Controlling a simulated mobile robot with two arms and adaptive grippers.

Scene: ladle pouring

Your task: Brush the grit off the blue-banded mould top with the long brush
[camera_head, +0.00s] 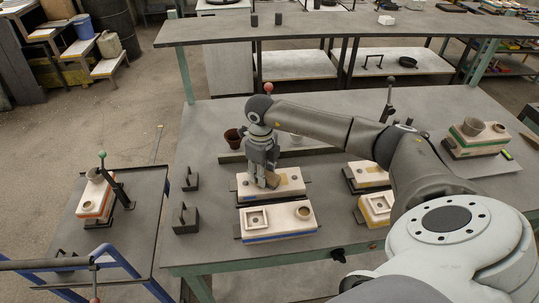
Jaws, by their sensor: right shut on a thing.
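My right gripper (268,168) points down at the back mould block (243,187) on the table. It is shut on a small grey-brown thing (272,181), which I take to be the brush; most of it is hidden. A tan patch (291,177) shows on that block, beside the gripper. The blue-banded mould top (280,222) lies just in front, with a square basin at its left and a round cup at its right. No grit can be made out on it at this size. My left gripper is not in view.
A yellow-banded mould (378,208) and a pale block (368,174) stand to the right, and a green-banded mould (478,138) beyond. Two dark brackets (186,219) stand at left. A brown pot (232,138) is behind. An orange-banded mould (95,198) sits on the left trolley.

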